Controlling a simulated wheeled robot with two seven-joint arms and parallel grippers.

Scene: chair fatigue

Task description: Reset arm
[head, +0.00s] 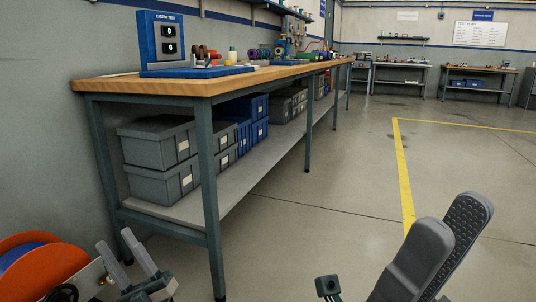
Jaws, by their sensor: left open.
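My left gripper (128,259) is at the lower left, beside an orange reel (42,272). Its two grey fingers stand apart with nothing seen between them. My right gripper (450,225) is at the lower right, large and close to the camera. Its two grey fingers point up and to the right. The dotted inner pad of one finger shows, and there is a gap between the fingers with nothing seen in it. The lower part of this gripper is cut off by the bottom edge of the view.
A long wooden-topped workbench (225,82) runs along the left wall, with grey bins (160,142) and blue bins on its lower shelf. A blue test unit (160,40) stands on top. Open floor with a yellow line (405,180) lies to the right. Further benches stand at the back.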

